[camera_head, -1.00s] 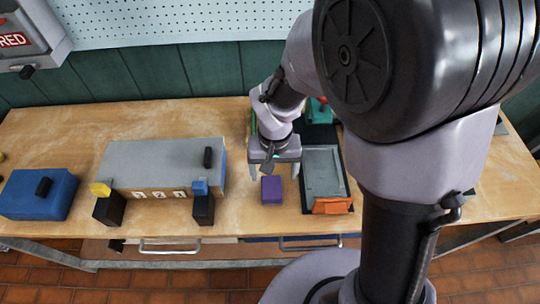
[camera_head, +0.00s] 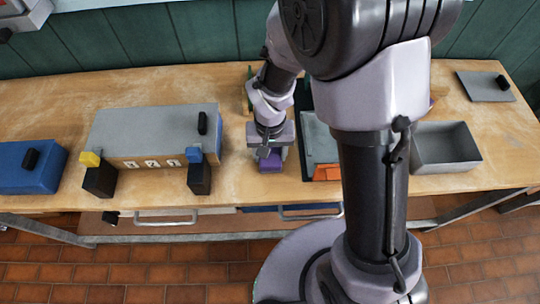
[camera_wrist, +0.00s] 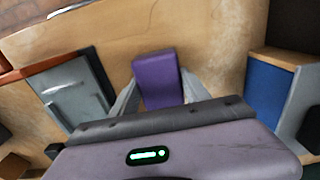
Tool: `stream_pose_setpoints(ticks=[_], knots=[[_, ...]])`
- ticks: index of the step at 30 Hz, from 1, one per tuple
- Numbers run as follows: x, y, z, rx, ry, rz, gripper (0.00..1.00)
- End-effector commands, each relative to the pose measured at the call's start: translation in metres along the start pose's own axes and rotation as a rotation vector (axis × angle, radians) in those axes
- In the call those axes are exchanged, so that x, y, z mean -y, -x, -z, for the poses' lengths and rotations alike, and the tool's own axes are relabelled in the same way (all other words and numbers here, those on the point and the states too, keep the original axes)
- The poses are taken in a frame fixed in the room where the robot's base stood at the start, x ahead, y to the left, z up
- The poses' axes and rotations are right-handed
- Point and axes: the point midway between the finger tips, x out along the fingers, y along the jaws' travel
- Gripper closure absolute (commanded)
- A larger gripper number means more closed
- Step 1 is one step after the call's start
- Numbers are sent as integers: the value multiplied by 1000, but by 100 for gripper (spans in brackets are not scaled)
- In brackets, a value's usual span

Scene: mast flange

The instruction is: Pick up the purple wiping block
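The purple wiping block (camera_head: 270,161) stands on the wooden bench near its front edge. In the wrist view the block (camera_wrist: 157,80) shows between the two pale fingers of my gripper (camera_wrist: 159,88). In the head view my gripper (camera_head: 271,155) is over the block, pointing down, and hides part of it. The fingers look spread, one on each side of the block. Whether either finger touches it is hard to see.
A grey-topped box (camera_head: 150,132) with yellow and blue blocks at its front stands to the left, and a blue box (camera_head: 30,170) farther left. A grey panel (camera_head: 318,142) with an orange part (camera_head: 326,172) lies close on the right. A grey open bin (camera_head: 446,150) is farther right.

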Motion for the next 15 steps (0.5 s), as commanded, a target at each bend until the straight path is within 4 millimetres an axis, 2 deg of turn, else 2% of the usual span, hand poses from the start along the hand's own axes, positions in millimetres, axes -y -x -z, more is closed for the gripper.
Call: stream_pose_setpoints(ticks=[1,3,4,10,13,15], knots=[[0,0,0,0,0,0,73],[0,0,0,0,0,0,87],[0,0,0,0,0,0,89],[0,3,0,0,0,0,89],[0,24,1,-3,-1,1,89],[0,45,1,-4,-2,2,89]])
